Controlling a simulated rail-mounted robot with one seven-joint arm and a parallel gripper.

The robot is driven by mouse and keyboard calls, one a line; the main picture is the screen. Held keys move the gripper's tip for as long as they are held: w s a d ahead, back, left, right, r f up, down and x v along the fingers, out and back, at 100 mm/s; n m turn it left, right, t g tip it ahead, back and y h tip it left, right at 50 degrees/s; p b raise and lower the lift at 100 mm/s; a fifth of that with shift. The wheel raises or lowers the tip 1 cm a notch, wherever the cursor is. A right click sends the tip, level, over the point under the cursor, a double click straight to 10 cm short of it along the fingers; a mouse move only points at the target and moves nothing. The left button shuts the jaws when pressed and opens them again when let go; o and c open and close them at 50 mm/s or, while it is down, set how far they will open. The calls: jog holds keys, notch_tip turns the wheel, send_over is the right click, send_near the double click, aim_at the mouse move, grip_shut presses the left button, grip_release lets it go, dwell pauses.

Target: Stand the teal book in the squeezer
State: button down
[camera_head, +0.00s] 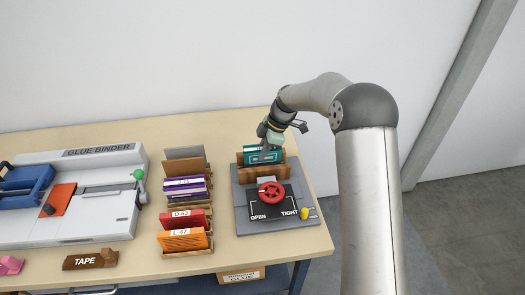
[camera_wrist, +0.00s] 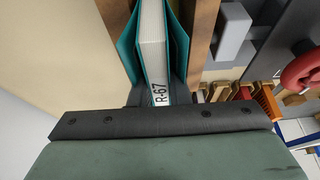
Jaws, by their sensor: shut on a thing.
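The teal book (camera_head: 262,157) stands upright between the wooden jaws of the squeezer (camera_head: 245,215) at the right of the table. My gripper (camera_head: 268,138) is above it and shut on it. In the wrist view the teal book (camera_wrist: 153,50) shows its teal covers, pale pages and a label reading R-67. A wooden jaw of the squeezer (camera_wrist: 203,35) is close beside it on the right, and another is on the left. The book's lower edge is hidden. The squeezer's red handwheel (camera_head: 271,192) sits in front, between the words OPEN and TIGHT.
Left of the squeezer are wooden racks with purple books (camera_head: 184,188), a red book (camera_head: 188,219) and an orange book (camera_head: 184,240). The glue binder (camera_head: 95,205) fills the left of the table. A tape block (camera_head: 90,260) lies at the front. A yellow knob (camera_head: 305,213) is on the squeezer's front right.

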jog(key=shift+f, duration=0.35)
jog(key=shift+r, duration=0.2)
jog(key=shift+r, duration=0.6)
jog(key=shift+r, duration=0.1)
jog(key=shift+f+b, duration=0.85)
jog(key=shift+b, duration=0.1)
dwell(0.9)
jog(key=shift+r, duration=0.25)
jog(key=shift+r+p, duration=0.3)
jog(key=shift+r, duration=0.3)
dwell(0.9)
jog(key=shift+f+b, duration=0.85)
jog(key=shift+b, duration=0.05)
